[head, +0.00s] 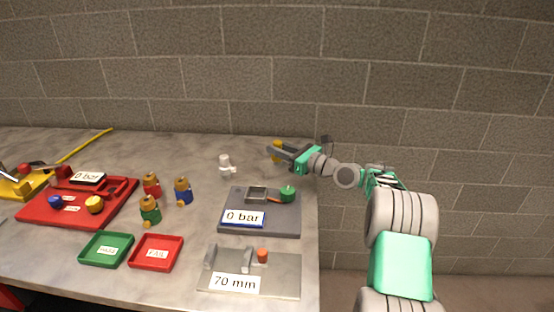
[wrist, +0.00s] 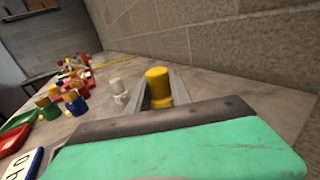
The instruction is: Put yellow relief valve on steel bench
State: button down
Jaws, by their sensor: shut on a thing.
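My gripper (head: 279,151) is over the back right part of the long grey bench top (head: 200,147). It is shut on the yellow relief valve (wrist: 157,84), which stands roughly upright between the two fingers in the wrist view. In the head view only a small part of the yellow valve (head: 276,144) shows, behind the fingers. The valve's lower end is hidden, so I cannot tell whether it touches the bench top.
A white fitting (head: 226,164) stands left of my gripper. A grey gauge block (head: 282,217) lies in front. Several coloured valves (head: 183,191), a green tray (head: 106,250) and a red tray (head: 156,253) are further left. A dark table (wrist: 40,77) stands far off.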

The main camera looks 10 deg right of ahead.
jog(key=shift+w+f, duration=0.15)
jog(key=shift+f, duration=0.75)
jog(key=shift+w+f, duration=0.1)
jog(key=shift+f, duration=0.75)
jog(key=shift+f, duration=0.15)
jog(key=c, duration=1.1)
grip_release()
jog(key=shift+c, duration=0.2)
jog(key=v, duration=1.2)
jog(key=shift+d, duration=0.1)
